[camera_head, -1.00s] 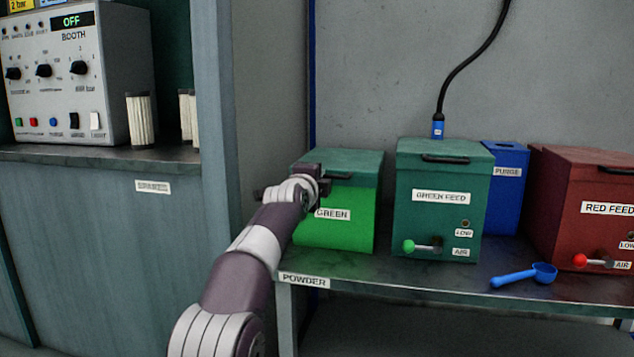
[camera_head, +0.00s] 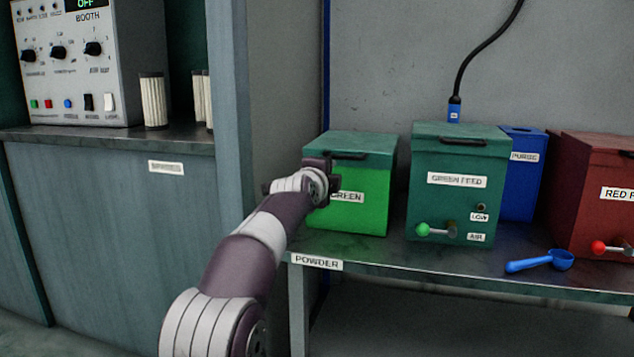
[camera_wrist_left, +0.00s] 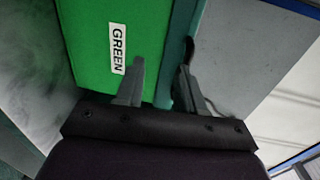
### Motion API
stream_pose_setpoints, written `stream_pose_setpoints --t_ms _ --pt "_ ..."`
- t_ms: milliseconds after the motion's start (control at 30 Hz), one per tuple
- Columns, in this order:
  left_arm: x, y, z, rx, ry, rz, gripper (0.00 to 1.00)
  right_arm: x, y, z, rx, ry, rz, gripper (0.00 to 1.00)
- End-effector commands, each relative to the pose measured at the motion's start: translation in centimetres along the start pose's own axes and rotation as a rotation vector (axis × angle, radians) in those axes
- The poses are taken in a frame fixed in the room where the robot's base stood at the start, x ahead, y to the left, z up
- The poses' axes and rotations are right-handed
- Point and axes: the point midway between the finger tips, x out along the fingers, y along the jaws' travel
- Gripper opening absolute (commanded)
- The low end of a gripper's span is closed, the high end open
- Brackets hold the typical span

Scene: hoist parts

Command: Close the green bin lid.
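The green bin (camera_head: 362,210) is a bright green box with a GREEN label, standing on the powder shelf. Its darker green lid (camera_head: 362,142) lies flat across the top, with a black handle on its front edge, and looks closed in the head view. My left gripper (camera_head: 333,180) is in front of the bin's front face, just below the lid's edge, and covers part of the label. In the left wrist view its two fingers (camera_wrist_left: 162,75) are apart with nothing visible held between them; the lid's edge (camera_wrist_left: 178,45) shows beyond them. Contact cannot be told. My right gripper is not in view.
The green feed box (camera_head: 455,205) stands close right of the bin, with a green-knobbed lever. A blue purge bin (camera_head: 522,185), a red feed box (camera_head: 598,200) and a blue scoop (camera_head: 540,262) are farther right. A grey post (camera_head: 232,110) rises at left.

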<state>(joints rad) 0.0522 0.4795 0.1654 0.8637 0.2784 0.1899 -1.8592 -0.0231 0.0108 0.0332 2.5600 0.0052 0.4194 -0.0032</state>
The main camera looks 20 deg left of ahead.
Motion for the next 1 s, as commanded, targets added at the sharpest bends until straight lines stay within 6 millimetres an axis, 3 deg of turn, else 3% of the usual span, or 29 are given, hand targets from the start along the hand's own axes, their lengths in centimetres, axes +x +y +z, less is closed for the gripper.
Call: stream_pose_setpoints --t_ms 200,400,833,967,1000 --pt "-5.9 -0.4 0.0 0.001 -0.002 -0.018 0.38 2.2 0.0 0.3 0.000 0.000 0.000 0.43" --pt "-9.4 -0.8 0.0 0.001 -0.003 -0.023 0.38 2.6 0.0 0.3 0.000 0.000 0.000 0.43" --pt "-10.3 -0.9 0.0 -0.012 -0.003 -0.025 0.38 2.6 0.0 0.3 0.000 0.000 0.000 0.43" --pt "-10.2 -0.3 -0.1 -0.219 0.003 -0.002 0.38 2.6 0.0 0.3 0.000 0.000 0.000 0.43" --pt "-10.0 1.5 -0.2 -0.331 -0.002 0.045 0.38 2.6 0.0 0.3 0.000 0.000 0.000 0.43"
